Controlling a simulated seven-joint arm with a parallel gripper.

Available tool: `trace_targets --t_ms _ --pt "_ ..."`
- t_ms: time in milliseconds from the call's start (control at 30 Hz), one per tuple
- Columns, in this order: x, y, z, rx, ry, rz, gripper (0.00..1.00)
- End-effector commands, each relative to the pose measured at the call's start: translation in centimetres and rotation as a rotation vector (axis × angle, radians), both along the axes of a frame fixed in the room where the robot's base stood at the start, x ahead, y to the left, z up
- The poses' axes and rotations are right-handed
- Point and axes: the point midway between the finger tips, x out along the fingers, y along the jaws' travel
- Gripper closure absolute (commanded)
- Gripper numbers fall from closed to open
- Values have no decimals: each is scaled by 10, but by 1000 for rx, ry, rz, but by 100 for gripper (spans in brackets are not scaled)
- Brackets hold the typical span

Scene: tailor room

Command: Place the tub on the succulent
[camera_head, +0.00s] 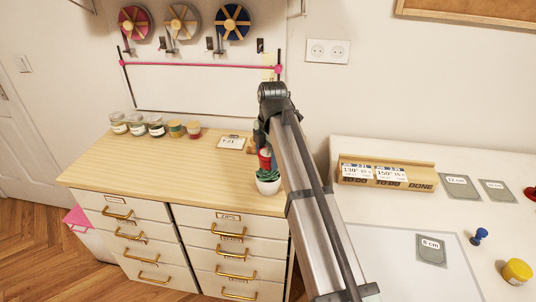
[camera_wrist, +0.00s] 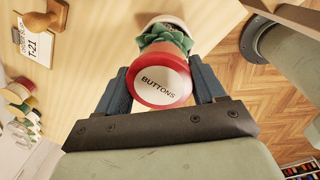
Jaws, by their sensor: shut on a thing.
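The tub (camera_wrist: 160,82) has a red lid labelled "BUTTONS" and sits between the blue-grey fingers of my gripper (camera_wrist: 164,84) in the wrist view. In the head view the tub (camera_head: 264,158) shows as a small red shape just above the succulent. The succulent (camera_head: 268,176) is green, in a white pot, and stands near the right front of the wooden dresser top. In the wrist view its leaves (camera_wrist: 165,36) show right beyond the tub. I cannot tell whether tub and leaves touch. My arm partly hides the gripper (camera_head: 263,146) in the head view.
Several jars (camera_head: 156,126) stand along the back left of the dresser top (camera_head: 130,160). A white table (camera_head: 390,205) with a wooden card holder (camera_head: 386,178) is at the right. The dresser's front left is clear.

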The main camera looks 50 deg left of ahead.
Motion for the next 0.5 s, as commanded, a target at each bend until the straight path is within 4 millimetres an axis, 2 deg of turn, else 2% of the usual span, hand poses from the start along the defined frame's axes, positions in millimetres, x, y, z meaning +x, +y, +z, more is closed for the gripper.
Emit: trace_targets --t_ms 267,300,500 --pt "0 0 -3 0 0 0 62" --pt "0 0 -2 0 0 0 28" --pt "0 0 -2 0 0 0 9"
